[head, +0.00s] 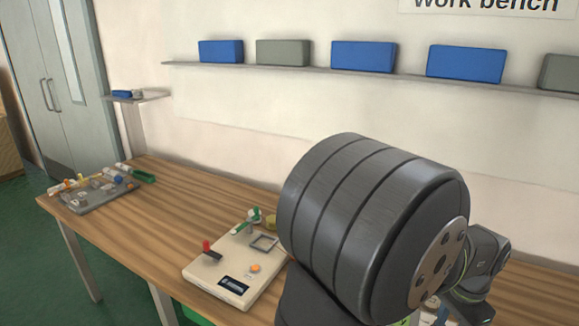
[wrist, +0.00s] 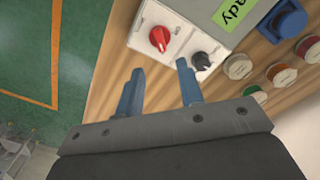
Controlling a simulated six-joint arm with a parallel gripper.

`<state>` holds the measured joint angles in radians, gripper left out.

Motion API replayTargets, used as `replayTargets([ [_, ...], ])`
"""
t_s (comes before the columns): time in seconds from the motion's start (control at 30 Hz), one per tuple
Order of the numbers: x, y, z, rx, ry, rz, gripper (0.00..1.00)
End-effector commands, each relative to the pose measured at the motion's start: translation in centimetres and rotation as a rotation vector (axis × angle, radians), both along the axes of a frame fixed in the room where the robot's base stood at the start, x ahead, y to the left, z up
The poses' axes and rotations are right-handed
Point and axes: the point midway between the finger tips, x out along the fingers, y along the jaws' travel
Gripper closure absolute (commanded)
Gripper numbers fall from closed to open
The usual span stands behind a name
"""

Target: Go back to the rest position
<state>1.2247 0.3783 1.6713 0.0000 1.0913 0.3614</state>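My gripper (wrist: 160,80) shows in the wrist view with its two blue fingers apart and nothing between them. Its fingertips point toward a light grey control box with a red knob (wrist: 159,39) and a black knob (wrist: 205,60). I cannot tell from this view how far the fingers are from the box. In the head view my arm covers the right part of the bench, and the fingers are hidden behind it.
The wooden bench (head: 160,205) carries a cream device (head: 215,272) with a red-tipped lever and a grey tray (head: 75,205) of small parts at its left end. A wall shelf (head: 290,69) holds blue and grey boxes. Green floor lies beyond the bench edge.

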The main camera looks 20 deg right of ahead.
Motion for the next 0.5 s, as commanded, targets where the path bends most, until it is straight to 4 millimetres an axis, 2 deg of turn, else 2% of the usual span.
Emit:
replayTargets([
  [0.1,0.0,-0.1,2.5,-0.004,-0.002,0.0,0.65],
  [0.37,0.0,0.0,7.8,-0.005,-0.002,0.0,0.65],
  [0.4,0.0,0.0,7.5,0.001,0.0,0.0,0.65],
  [0.5,0.0,0.1,5.0,0.006,0.002,0.0,0.65],
])
